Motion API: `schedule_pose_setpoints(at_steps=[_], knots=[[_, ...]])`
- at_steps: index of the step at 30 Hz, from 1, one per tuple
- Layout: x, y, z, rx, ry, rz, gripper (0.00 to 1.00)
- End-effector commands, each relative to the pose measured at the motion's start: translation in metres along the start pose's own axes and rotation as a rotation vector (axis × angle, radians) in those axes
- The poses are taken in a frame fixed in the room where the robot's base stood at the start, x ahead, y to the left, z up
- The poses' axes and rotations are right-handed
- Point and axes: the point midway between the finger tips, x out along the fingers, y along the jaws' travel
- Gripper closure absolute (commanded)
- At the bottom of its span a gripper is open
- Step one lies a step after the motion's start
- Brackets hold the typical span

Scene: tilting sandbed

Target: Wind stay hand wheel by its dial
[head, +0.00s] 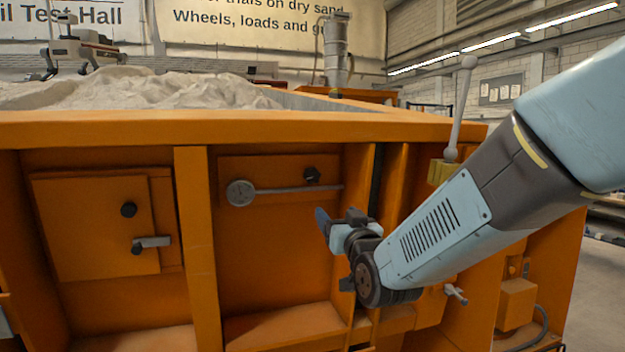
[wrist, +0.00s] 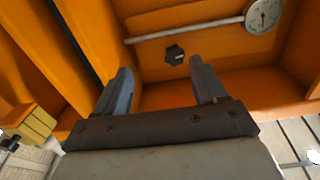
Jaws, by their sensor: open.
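A round grey dial (head: 240,193) with a pale face sits at the left end of a thin grey rod on the orange panel. It also shows at the top right of the wrist view (wrist: 263,15). A small black lobed hand wheel (head: 312,174) is on the panel just above the rod, toward its right end. In the wrist view the hand wheel (wrist: 175,54) lies beyond and between the fingertips, apart from them. My gripper (head: 326,222) is open and empty, below and right of the hand wheel. Its two blue-grey fingers (wrist: 160,72) show in the wrist view.
An orange upright (head: 360,230) stands right of the bay. A left panel (head: 90,225) carries a black knob (head: 129,209) and a grey lever handle (head: 152,242). A ball-topped lever (head: 460,105) rises from a yellow block (head: 441,172). Sand (head: 150,88) lies above.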

Motion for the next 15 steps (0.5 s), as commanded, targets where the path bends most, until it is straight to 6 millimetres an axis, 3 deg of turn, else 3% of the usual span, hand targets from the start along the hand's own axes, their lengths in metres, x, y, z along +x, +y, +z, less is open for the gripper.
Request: schedule_pose_setpoints(at_steps=[6, 15], knots=[[0.004, -0.016, -0.008, 0.019, 0.157, -0.021, 0.29], [0.014, -0.019, -0.015, 0.026, 0.210, -0.024, 0.29]])
